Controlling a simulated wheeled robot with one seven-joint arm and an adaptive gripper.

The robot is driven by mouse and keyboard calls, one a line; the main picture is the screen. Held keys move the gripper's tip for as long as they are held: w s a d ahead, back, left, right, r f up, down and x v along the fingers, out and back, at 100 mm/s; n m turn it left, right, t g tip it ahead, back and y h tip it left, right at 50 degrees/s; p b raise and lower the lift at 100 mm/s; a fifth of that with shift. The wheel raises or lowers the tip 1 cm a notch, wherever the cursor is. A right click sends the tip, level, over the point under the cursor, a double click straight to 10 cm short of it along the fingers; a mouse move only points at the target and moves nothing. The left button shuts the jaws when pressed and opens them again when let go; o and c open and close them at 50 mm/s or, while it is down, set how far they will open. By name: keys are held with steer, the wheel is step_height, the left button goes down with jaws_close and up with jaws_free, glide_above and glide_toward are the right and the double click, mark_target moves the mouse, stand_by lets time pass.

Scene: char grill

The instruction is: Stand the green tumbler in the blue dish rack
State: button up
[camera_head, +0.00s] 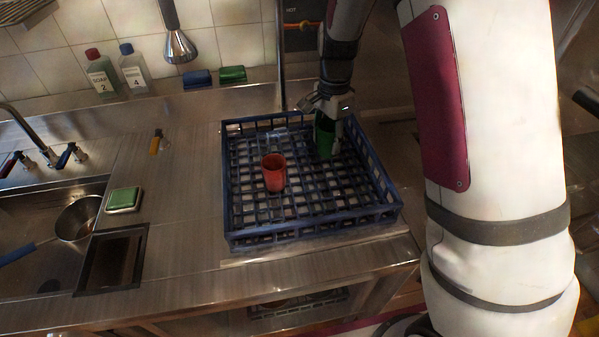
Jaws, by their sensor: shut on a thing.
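The green tumbler (324,138) is upright inside the back right part of the blue dish rack (312,232). My gripper (328,112) is above it and shut on its upper part, with fingers at its rim and right side. I cannot tell whether the tumbler's base touches the rack floor. A red tumbler (273,174) stands upright in the rack, left of the green one and nearer the front. My gripper partly hides the green tumbler's rim and right side.
The rack sits on a steel counter (185,215). A clear glass-like item (277,138) is in the rack's back left. A sink with a pot (78,219) lies at left. Two bottles (103,73) stand along the back wall. Much of the rack's front floor is free.

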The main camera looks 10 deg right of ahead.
mark_target(330, 156)
steer(key=m, duration=0.1)
steer(key=r+m, duration=0.1)
steer(key=m, duration=0.2)
steer(key=shift+s+r+m, duration=0.25)
steer(key=shift+s+m, duration=0.15)
steer(key=m, duration=0.3)
steer(key=shift+s+r, duration=0.35)
steer(key=shift+m, duration=0.3)
step_height(330, 156, down, 10)
steer(key=shift+r, duration=0.1)
steer(key=o, duration=1.2)
steer(key=shift+f, duration=0.2)
